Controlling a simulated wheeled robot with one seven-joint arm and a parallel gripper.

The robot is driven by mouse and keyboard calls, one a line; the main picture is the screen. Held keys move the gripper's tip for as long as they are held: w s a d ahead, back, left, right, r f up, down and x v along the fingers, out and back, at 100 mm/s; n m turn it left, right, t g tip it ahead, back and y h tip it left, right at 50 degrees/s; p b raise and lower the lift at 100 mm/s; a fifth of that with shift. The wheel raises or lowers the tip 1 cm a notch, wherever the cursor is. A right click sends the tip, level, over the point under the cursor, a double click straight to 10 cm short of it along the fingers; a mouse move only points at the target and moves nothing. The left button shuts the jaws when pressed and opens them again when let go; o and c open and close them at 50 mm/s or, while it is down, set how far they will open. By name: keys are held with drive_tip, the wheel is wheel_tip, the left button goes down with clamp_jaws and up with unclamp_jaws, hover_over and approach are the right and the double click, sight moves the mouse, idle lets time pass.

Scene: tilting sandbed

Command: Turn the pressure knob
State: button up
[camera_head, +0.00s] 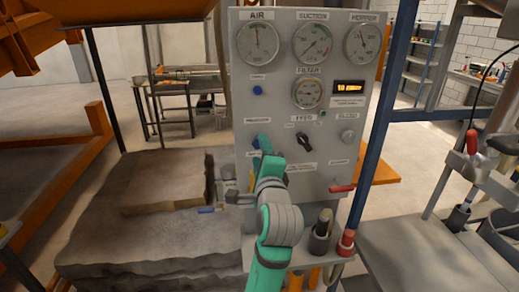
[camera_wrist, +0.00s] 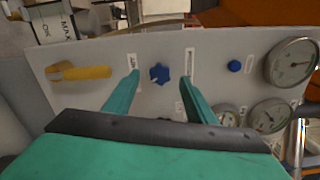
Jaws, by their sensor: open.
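The grey control panel (camera_head: 343,100) stands upright in front of me. A blue lobed knob (camera_wrist: 159,73) sits on the panel's left side, beside a small label that I cannot read for certain. In the head view the blue knob (camera_head: 262,142) shows just above my gripper, which partly covers it. My gripper (camera_wrist: 158,92) is open, with its two teal fingers on either side of the knob in the wrist view. No contact with the knob is visible, and the remaining gap is hard to judge.
A smaller blue button (camera_head: 258,90) lies above the knob, below the air gauge (camera_head: 258,42). A black selector (camera_head: 304,141) and a grey knob (camera_head: 347,136) are to the right. A yellow handle (camera_wrist: 78,72) is nearby. A stone slab (camera_head: 165,182) lies left.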

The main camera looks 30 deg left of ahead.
drive_tip(key=v, duration=0.8)
drive_tip(key=s+d+f+n+h, duration=0.2)
drive_tip(key=d+f, duration=0.4)
drive_tip(key=f, duration=0.4)
drive_tip(key=s+d+f+n+t+h, duration=0.1)
drive_tip(key=s+d+f+h, duration=0.1)
drive_tip(key=d+f, duration=0.55)
drive_tip(key=s+d+f+n+h, duration=0.2)
drive_tip(key=s+d+f+h, duration=0.15)
drive_tip(key=f, duration=0.75)
drive_tip(key=s+d+f+n+h, duration=0.1)
drive_tip(key=s+d+f+n, duration=0.1)
drive_tip(key=s+d+f, duration=0.3)
drive_tip(key=s+d+f+n, duration=0.2)
drive_tip(key=s+d+f, duration=0.1)
drive_tip(key=s, duration=0.4)
drive_tip(key=s+d+f+n+h, duration=0.1)
drive_tip(key=s+n, duration=0.3)
drive_tip(key=s, duration=1.3)
drive_tip(key=shift+s+d+h, duration=0.15)
drive_tip(key=shift+d+h, duration=0.15)
drive_tip(key=shift+h, duration=0.35)
